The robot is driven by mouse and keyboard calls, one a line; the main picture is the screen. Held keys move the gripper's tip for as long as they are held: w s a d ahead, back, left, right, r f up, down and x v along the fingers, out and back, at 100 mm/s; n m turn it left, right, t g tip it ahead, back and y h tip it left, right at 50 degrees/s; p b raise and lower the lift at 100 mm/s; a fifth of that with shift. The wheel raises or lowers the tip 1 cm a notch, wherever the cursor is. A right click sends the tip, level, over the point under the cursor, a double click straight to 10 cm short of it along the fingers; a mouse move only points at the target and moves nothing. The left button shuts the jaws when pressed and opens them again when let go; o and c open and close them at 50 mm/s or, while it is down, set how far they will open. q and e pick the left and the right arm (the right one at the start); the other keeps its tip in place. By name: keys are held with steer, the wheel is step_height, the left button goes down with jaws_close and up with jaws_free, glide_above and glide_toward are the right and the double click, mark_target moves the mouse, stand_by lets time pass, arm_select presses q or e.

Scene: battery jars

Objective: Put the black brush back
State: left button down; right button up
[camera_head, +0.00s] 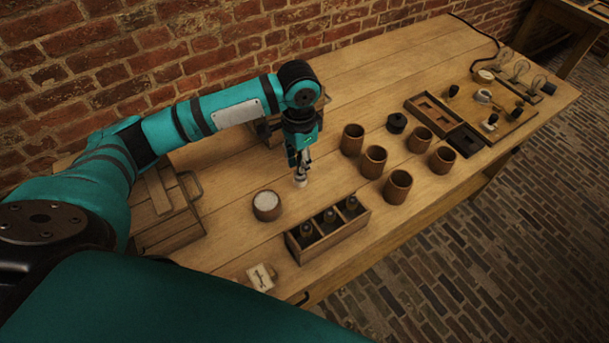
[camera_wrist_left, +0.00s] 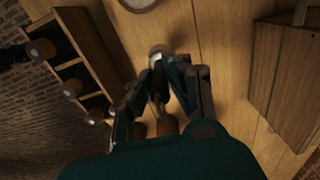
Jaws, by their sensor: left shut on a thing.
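My left gripper (camera_head: 301,165) points down over the middle of the table, behind the three-part wooden rack. It is shut on a slim thing with a pale, rounded lower end (camera_head: 300,182), which looks like a brush. This pale end also shows past the fingertips (camera_wrist_left: 163,68) in the left wrist view (camera_wrist_left: 157,50). The fingers hide most of its body, so I cannot confirm its colour. The rack (camera_head: 337,238) holds a dark piece with a tan top (camera_head: 330,215) in each compartment. My right gripper is not in view.
A round cup of white stuff (camera_head: 267,205) stands left of the rack. A wooden crate (camera_head: 160,232) is at the left. A small card (camera_head: 261,277) lies near the front edge.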

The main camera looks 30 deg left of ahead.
arm_select(q)
steer(key=shift+w+f, duration=0.1)
steer(key=shift+f, duration=2.65)
steer(key=shift+d, duration=0.1)
steer(key=c, duration=1.3)
jaws_free()
steer(key=shift+f, duration=0.1)
step_height(320, 180, up, 12)
steer(key=shift+r+b, duration=0.15)
steer(key=shift+b, duration=0.3)
